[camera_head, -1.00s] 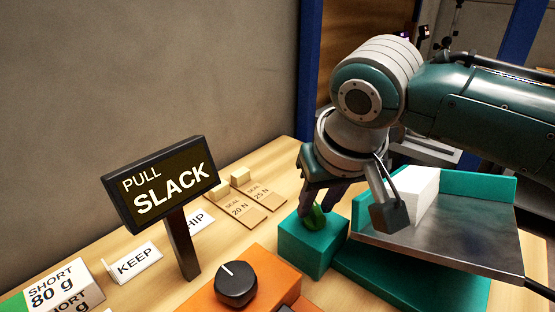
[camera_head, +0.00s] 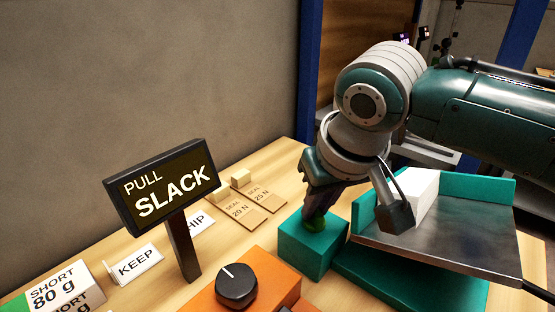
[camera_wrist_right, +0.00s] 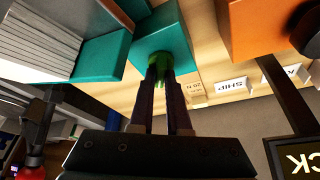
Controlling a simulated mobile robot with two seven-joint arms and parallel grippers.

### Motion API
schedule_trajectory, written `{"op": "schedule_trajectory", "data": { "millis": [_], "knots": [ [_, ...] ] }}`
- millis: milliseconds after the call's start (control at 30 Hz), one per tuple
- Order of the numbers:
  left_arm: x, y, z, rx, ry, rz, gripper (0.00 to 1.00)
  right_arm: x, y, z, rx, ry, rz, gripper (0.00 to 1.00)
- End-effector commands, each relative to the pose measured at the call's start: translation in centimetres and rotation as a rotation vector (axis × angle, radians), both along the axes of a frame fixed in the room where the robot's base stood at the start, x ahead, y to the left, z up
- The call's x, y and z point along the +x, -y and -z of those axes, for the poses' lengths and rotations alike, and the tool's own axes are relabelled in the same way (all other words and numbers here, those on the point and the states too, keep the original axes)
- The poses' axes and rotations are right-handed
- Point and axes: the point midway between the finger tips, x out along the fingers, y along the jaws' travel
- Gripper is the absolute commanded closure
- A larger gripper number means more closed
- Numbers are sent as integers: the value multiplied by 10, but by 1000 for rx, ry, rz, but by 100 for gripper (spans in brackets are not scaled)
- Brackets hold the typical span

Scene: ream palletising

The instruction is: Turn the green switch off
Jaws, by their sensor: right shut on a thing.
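The green switch (camera_head: 315,222) sits on top of a teal box (camera_head: 312,248) on the wooden table. My right gripper (camera_head: 318,208) points down at it from above, its fingers shut on the switch. In the right wrist view the fingers (camera_wrist_right: 166,72) close around the green switch (camera_wrist_right: 163,56), which stands on the teal box (camera_wrist_right: 150,30). The fingers partly hide the switch, so its exact position is hard to read. My left gripper is not in view.
A sign reading "PULL SLACK" (camera_head: 163,187) stands left of the box. An orange box with a black knob (camera_head: 236,285) is in front. A metal tray (camera_head: 440,240) on a teal base with a white stack (camera_head: 424,192) is close on the right.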

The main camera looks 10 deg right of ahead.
Motion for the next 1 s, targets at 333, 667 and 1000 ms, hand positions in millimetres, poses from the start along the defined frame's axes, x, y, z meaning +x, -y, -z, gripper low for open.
{"op": "schedule_trajectory", "data": {
  "millis": [333,667,1000],
  "knots": [
    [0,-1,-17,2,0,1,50,0,1,-2,2,-1,-252,100],
    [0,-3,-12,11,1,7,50,2,2,1,2,1,-565,100],
    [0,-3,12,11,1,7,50,2,2,4,2,1,-874,100]
  ]
}}
